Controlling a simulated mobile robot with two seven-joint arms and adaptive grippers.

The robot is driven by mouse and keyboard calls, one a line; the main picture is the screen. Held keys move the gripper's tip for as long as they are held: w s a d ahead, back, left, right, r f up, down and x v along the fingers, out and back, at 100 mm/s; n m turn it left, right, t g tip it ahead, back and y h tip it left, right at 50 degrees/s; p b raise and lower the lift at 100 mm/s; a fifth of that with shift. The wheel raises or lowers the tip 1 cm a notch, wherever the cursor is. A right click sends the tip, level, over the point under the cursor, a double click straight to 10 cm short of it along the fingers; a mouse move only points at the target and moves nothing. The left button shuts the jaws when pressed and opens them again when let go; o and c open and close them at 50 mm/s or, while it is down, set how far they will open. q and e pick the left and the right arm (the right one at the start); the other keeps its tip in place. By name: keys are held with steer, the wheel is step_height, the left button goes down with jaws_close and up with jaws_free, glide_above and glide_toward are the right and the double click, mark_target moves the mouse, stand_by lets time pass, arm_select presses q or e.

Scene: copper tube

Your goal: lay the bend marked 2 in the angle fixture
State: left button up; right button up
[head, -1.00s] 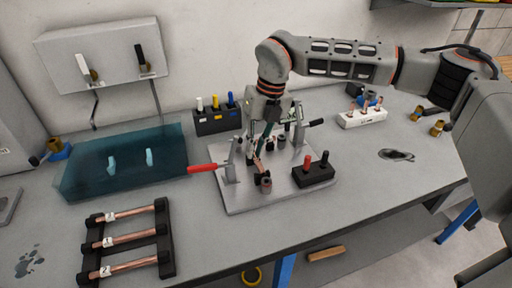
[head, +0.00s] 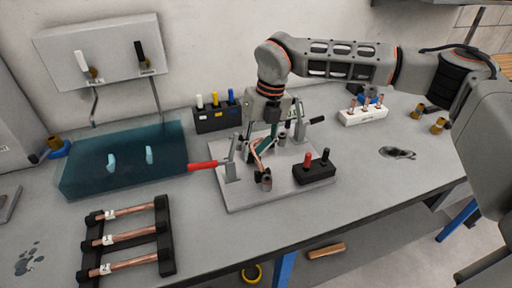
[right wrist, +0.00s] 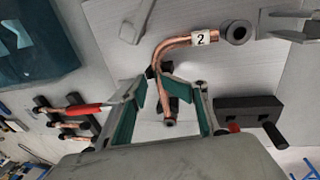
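The bend marked 2 (right wrist: 185,42) is a curved copper tube with a white "2" label near one end. In the right wrist view it lies over black supports on the grey plate of the angle fixture (right wrist: 285,80). In the head view the bend (head: 257,152) shows partly, and its label cannot be made out. The fixture plate (head: 240,200) carries a red-handled clamp (head: 203,166) on the left. My right gripper (right wrist: 153,85) has teal pads spread either side of the tube, with gaps showing. It is above the fixture in the head view (head: 270,130). My left gripper is out of view.
A black block with red and black knobs (head: 314,172) stands on the plate's right. A rack of copper tubes (head: 170,250) is front left, and a teal tray (head: 75,185) is behind it. A white block (head: 363,116) is back right. The right front table area is clear.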

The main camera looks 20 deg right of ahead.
step_height(320, 180, up, 12)
steer(key=d, duration=0.2)
steer(key=shift+d, duration=0.15)
stand_by(0.4)
stand_by(0.3)
